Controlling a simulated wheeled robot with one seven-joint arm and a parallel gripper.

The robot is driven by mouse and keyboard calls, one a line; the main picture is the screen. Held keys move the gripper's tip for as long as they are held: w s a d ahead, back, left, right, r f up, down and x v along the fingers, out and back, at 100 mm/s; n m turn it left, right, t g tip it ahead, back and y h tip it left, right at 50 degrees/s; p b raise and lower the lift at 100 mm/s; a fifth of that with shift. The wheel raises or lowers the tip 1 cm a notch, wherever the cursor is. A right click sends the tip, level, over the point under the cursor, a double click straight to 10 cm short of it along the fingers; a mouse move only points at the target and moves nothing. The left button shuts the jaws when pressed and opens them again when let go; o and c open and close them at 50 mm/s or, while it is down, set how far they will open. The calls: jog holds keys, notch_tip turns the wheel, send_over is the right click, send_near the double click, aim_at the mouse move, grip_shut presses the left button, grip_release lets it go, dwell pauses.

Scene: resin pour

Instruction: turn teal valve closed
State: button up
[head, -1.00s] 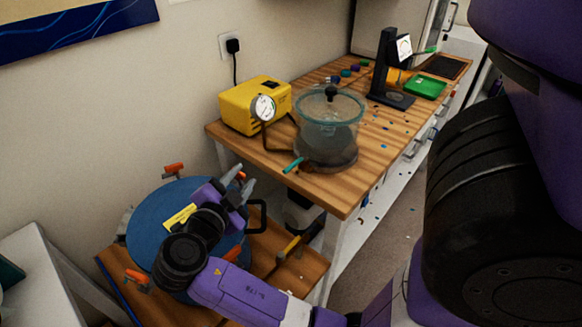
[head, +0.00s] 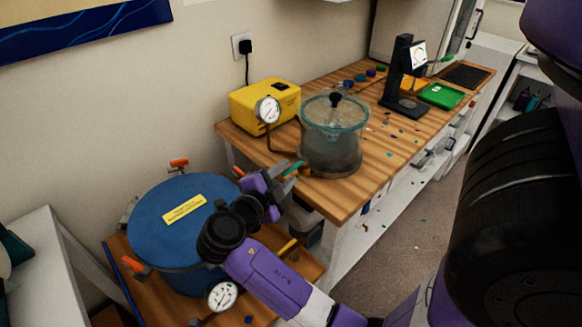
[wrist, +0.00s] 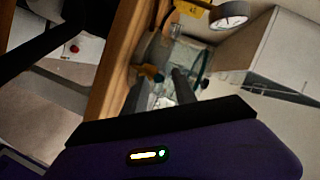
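The teal valve handle (head: 294,167) sticks out at the near left of the clear vacuum chamber (head: 332,145), by the bench's front edge. My gripper (head: 283,172) is at that edge, its fingers close beside the handle. Contact cannot be told. In the wrist view my gripper (wrist: 158,92) shows two grey fingers apart, with the chamber (wrist: 188,58) beyond them. The handle is hard to make out there.
A yellow pump (head: 262,105) with a dial gauge (head: 268,110) stands behind the valve. A blue round pot (head: 165,230) with orange-handled clamps stands lower left, below my arm. A black stand (head: 400,80) and a green tray (head: 441,95) are farther along the bench (head: 375,170).

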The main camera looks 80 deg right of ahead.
aim_at(294, 167)
jog(key=shift+x, duration=1.4)
grip_shut()
dwell(0.4)
